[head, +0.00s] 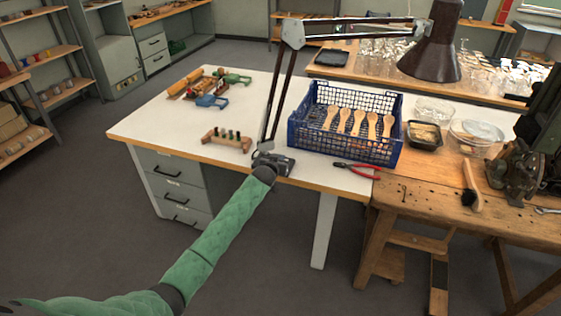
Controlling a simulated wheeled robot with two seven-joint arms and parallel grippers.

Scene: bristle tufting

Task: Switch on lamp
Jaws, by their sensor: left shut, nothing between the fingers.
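A brown desk lamp (432,52) with a jointed arm leans over the white table, its shade at the upper right. Its arm (279,98) comes down to the table's front edge, where the base is largely hidden by my left gripper. My left gripper (279,162), at the end of a green-sleeved arm, is shut and empty at the lamp's foot. I cannot tell whether it touches the lamp. The switch cannot be made out, and the inside of the shade is hidden. My right gripper is not in view.
A blue crate (345,151) with wooden brush bodies stands right of the lamp arm. Red pliers (356,170) lie before it. A wooden rack (226,140) and clamps (211,101) are to the left. A wooden workbench (425,195) adjoins on the right. The table's left front is clear.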

